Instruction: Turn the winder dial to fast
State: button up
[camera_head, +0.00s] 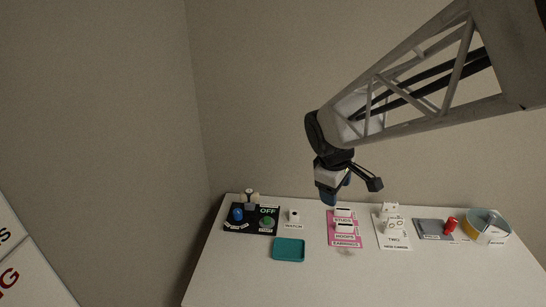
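A black panel (235,228) lies at the left end of the white table, with the word OFF on it. A blue knob (237,214) stands on its left part and a green knob (267,222) on its right part. Smaller lettering on the panel is too small to read, so I cannot tell which knob is the winder dial or where it points. My gripper (329,198) hangs over the table's back, well right of the panel and apart from it. Its fingers are small and partly hidden, and I cannot see whether they are open.
A white WATCH stand (294,216) and an empty teal tray (288,250) lie right of the panel. Farther right are a pink board (343,243), a white board (393,240), a grey mat (428,227), a red item (450,224) and a round container (486,219). The front table is clear.

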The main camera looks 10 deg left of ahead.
jog(key=w+a+f+n, duration=0.4)
jog(key=w+a+n, duration=0.1)
jog(key=w+a, duration=0.2)
jog(key=n+t, duration=0.1)
jog(key=n, duration=1.1)
send_near(236, 212)
notch_tip(236, 212, down, 2)
jog(key=shift+w+f+h, duration=0.1)
jog(key=shift+w+h, duration=0.25)
jog(key=shift+h, duration=0.05)
jog(key=shift+f, duration=0.15)
jog(key=shift+x, duration=3.75)
jog(key=shift+w, duration=0.1)
jog(key=c, duration=0.9)
